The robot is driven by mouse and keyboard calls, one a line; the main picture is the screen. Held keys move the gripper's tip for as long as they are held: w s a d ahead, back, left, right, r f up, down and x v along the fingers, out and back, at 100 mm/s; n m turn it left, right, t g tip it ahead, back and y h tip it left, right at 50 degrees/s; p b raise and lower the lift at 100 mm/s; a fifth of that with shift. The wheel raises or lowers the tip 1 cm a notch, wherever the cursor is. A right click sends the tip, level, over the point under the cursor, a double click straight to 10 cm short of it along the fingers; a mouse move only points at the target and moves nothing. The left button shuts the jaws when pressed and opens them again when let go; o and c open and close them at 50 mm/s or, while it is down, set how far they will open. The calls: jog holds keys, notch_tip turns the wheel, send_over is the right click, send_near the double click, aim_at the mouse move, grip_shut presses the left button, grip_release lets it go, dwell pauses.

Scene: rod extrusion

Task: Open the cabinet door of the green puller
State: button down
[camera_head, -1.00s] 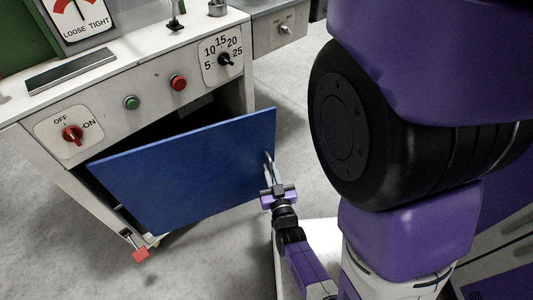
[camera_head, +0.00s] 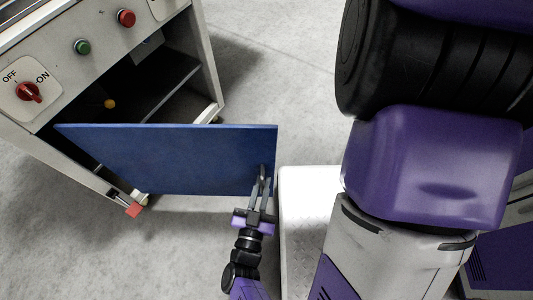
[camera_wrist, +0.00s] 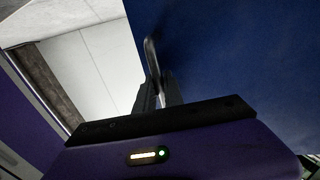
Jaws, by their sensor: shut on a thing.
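The blue cabinet door (camera_head: 165,158) stands well open, swung out from the front of the white cabinet (camera_head: 62,75). It hinges at its left edge in the head view. My gripper (camera_head: 260,183) is shut on the metal door handle (camera_head: 264,172) near the door's free right edge. In the wrist view the two fingers (camera_wrist: 160,92) close around the handle (camera_wrist: 152,55), with the blue door (camera_wrist: 220,60) to the right. The cabinet interior (camera_head: 150,85) shows a dark shelf and a small yellow round thing (camera_head: 109,104).
The panel above the opening has a red OFF/ON switch (camera_head: 28,92), a green button (camera_head: 82,46) and a red button (camera_head: 126,18). A red foot-like part (camera_head: 133,210) sits low at the cabinet's corner. Grey floor (camera_head: 275,75) is clear right of the cabinet.

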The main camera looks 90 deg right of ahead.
jog(key=w+a+m+g+y+b, duration=0.1)
jog(key=w+a+m+g+b, duration=0.1)
jog(key=a, duration=0.8)
jog(key=shift+w+f+m+g+b, duration=0.15)
jog(key=shift+m+g+b, duration=0.15)
jog(key=shift+g+b, duration=0.5)
jog(key=c, duration=1.5)
grip_release()
jog(key=shift+o, duration=0.2)
jog(key=v, duration=0.7)
jog(key=shift+w+a, duration=0.2)
jog(key=shift+a, duration=0.15)
